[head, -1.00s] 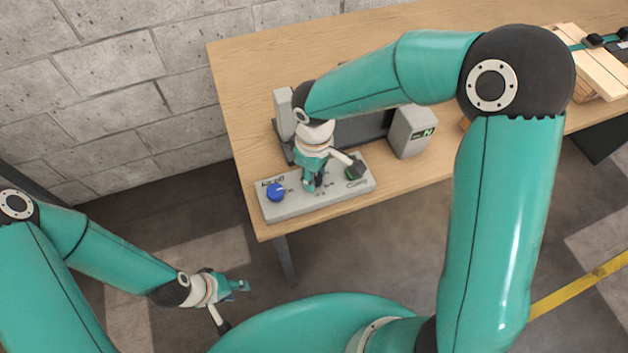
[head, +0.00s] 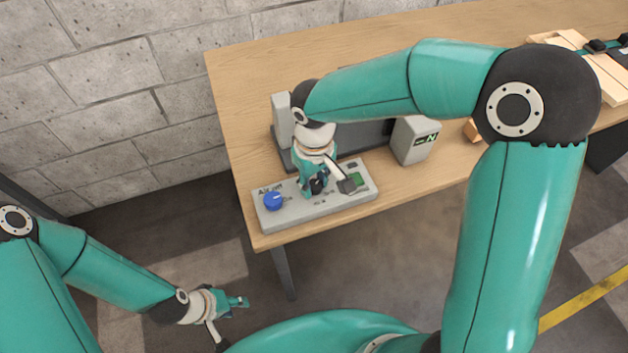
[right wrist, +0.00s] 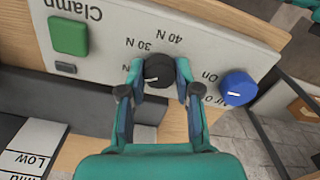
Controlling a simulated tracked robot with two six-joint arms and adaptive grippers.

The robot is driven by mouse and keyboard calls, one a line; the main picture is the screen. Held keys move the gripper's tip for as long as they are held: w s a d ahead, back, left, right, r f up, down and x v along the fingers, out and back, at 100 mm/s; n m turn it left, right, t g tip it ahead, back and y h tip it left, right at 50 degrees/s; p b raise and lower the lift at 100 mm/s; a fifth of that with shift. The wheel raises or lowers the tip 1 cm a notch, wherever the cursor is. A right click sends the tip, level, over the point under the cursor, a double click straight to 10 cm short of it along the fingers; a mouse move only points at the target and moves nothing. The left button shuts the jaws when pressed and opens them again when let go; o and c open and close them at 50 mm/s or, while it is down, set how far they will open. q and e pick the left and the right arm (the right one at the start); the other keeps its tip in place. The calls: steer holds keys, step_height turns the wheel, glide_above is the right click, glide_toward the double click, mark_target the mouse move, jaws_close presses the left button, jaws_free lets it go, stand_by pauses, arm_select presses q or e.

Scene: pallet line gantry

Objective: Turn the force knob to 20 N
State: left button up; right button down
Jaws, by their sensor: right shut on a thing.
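The grey control panel (head: 338,203) lies at the front left of the table. The black force knob (right wrist: 158,70) is between the two fingers of my right gripper (right wrist: 155,92), which is shut on it. The knob's white pointer line points toward the left in the right wrist view. The labels 30 N and 40 N read upside down beyond the knob; a 20 N label is hidden. In the head view my right gripper (head: 315,190) is down at the panel and covers the knob. My left gripper (head: 240,302) hangs over the floor, away from the table; its finger opening is unclear.
A blue air knob (right wrist: 238,87) sits close to the right of the gripper in the right wrist view. A green Clamp button (right wrist: 68,36) is on the other side. Wooden boards lie far right.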

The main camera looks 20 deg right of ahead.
mark_target(314, 183)
steer(key=shift+w+r, duration=0.1)
steer(key=c, duration=0.8)
jaws_free()
step_height(314, 183, up, 12)
